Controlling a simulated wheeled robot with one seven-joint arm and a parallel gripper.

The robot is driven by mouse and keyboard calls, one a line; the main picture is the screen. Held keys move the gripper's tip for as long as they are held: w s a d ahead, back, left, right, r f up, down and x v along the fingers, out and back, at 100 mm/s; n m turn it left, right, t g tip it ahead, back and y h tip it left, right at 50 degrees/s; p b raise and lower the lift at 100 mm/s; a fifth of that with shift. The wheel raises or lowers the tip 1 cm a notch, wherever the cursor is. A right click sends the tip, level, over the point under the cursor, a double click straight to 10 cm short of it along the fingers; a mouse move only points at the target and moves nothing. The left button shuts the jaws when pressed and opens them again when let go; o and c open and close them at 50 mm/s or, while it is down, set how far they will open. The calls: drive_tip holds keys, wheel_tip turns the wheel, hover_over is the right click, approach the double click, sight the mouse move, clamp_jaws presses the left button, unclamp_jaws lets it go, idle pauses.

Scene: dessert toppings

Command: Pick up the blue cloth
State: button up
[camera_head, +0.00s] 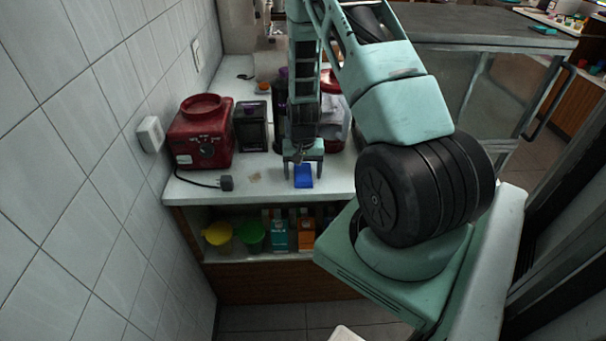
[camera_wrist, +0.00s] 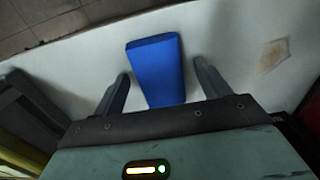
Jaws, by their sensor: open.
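The blue cloth (camera_head: 303,176) lies folded on the white counter near its front edge. In the wrist view the cloth (camera_wrist: 156,68) shows as a flat blue block, its near end reaching toward the space between my fingers. My gripper (camera_head: 303,172) is above the counter at the cloth, fingers pointing down. In the wrist view my gripper (camera_wrist: 163,85) is open, with one finger on each side of the cloth's near part and a visible gap on both sides. Whether the fingertips touch the counter I cannot tell.
A tan patch (camera_wrist: 273,55) lies near the cloth. Yellow (camera_head: 217,233) and green (camera_head: 251,234) containers sit on the shelf below.

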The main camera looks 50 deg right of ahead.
sight(303, 171)
drive_tip(key=c, duration=1.1)
drive_tip(key=shift+r, duration=0.15)
wheel_tip(303, 171, up, 10)
drive_tip(key=shift+f+b, duration=0.1)
drive_tip(key=shift+b, duration=0.95)
drive_tip(key=shift+o, duration=0.7)
